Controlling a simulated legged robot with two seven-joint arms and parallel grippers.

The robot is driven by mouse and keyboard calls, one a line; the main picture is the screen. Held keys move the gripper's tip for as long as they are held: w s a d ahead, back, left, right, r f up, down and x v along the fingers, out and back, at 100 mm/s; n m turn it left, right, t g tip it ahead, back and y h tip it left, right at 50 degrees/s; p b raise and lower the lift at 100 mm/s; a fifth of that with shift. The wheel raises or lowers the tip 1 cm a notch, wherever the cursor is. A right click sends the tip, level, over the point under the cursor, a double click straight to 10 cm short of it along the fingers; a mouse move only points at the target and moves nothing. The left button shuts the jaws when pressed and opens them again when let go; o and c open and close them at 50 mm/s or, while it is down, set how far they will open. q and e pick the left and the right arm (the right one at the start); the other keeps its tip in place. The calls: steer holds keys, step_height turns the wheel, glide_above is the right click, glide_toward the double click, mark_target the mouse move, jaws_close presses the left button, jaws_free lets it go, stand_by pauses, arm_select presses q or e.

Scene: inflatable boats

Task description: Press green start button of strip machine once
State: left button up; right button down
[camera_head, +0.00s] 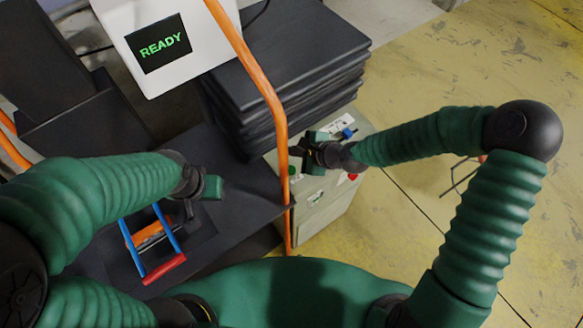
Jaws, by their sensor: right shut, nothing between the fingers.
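The strip machine's grey-green control box (327,207) stands right of the dark table. A small round green button (293,171) shows on its top face at the left, partly behind an orange upright tube. My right gripper (300,151) is shut and empty over the box, just above the green button in the picture. I cannot tell whether it touches the box. A red button (353,177) and a blue knob (347,133) are on the box's right side. A screen (159,43) reads READY in green. My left gripper (210,187) is over the dark table; its jaw opening is unclear.
The orange tube (268,92) runs down beside the box, close to my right gripper. A stack of black sheets (290,62) lies behind the box. A tool with blue handles and a red bar (164,269) lies below my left gripper. The yellow floor at right is mostly clear.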

mark_target(293, 171)
step_height(293, 171, down, 8)
steer(key=b, duration=0.7)
steer(key=shift+w+a+f+b, duration=0.1)
steer(key=shift+w+f+b, duration=0.05)
steer(key=shift+b, duration=0.25)
steer(key=shift+f, duration=0.4)
steer(key=shift+r, duration=0.1)
stand_by(0.9)
steer(key=shift+f, duration=0.35)
steer(key=shift+f+b, duration=0.3)
steer(key=shift+f, duration=0.15)
stand_by(0.3)
steer(key=shift+r, duration=0.1)
steer(key=shift+r+p, duration=0.8)
steer(key=shift+p, duration=0.2)
